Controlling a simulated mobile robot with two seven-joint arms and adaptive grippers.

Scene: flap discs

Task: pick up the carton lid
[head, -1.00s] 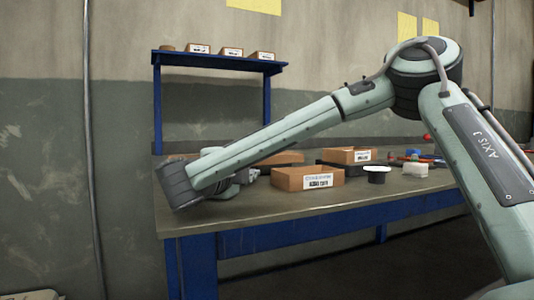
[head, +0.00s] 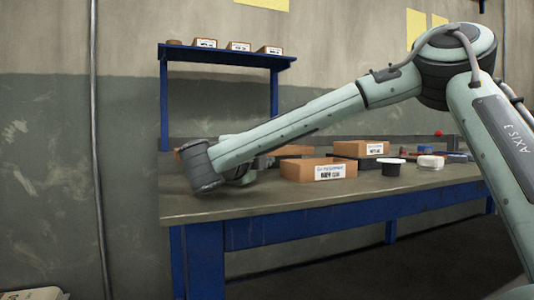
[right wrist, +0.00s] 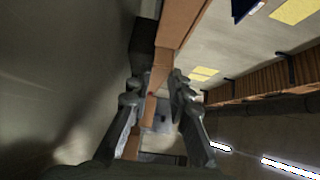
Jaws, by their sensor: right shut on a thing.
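In the right wrist view my right gripper (right wrist: 156,88) has its two fingers on either side of a brown cardboard piece, which looks like the carton lid (right wrist: 161,72). The gripper is shut on it. The piece is seen nearly edge-on, so its full shape cannot be told. In the head view my right arm reaches across to the left end of the workbench, and its wrist and forearm hide most of the gripper. An open brown carton (head: 303,171) with a white label stands on the bench just right of the wrist. My left gripper is not in view.
The workbench (head: 270,207) has a clear front strip. Another labelled carton (head: 345,149), a black cup-shaped item with a white top (head: 391,168) and a white item (head: 430,162) stand to the right. A blue shelf (head: 222,57) with small boxes rises behind.

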